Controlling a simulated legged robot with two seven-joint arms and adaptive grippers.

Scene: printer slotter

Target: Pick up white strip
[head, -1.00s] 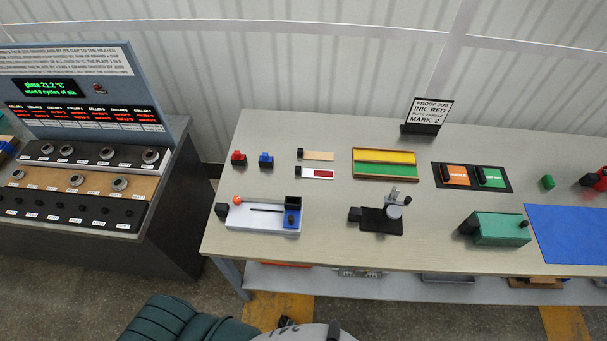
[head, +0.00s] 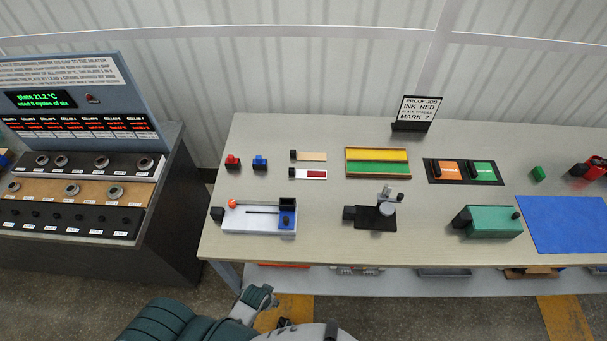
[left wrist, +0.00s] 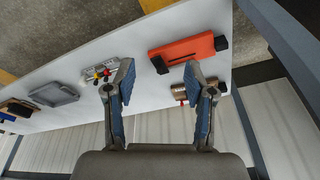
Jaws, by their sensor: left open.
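The white strip (head: 304,174) lies flat on the bench top in the head view, with a dark red patch on its right part and a black block at its left end. A tan strip (head: 312,156) with a similar black end lies just behind it. My left gripper (left wrist: 160,88) is open and empty in the left wrist view, its two blue-padded fingers spread over the bench's lower shelf. In the head view my left arm is low at the front, below the bench's front edge and well short of the strip. My right gripper is not seen.
A white slotted fixture (head: 250,224) and a black stand (head: 374,222) are in front. The shelf (left wrist: 130,50) holds an orange block (left wrist: 188,50).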

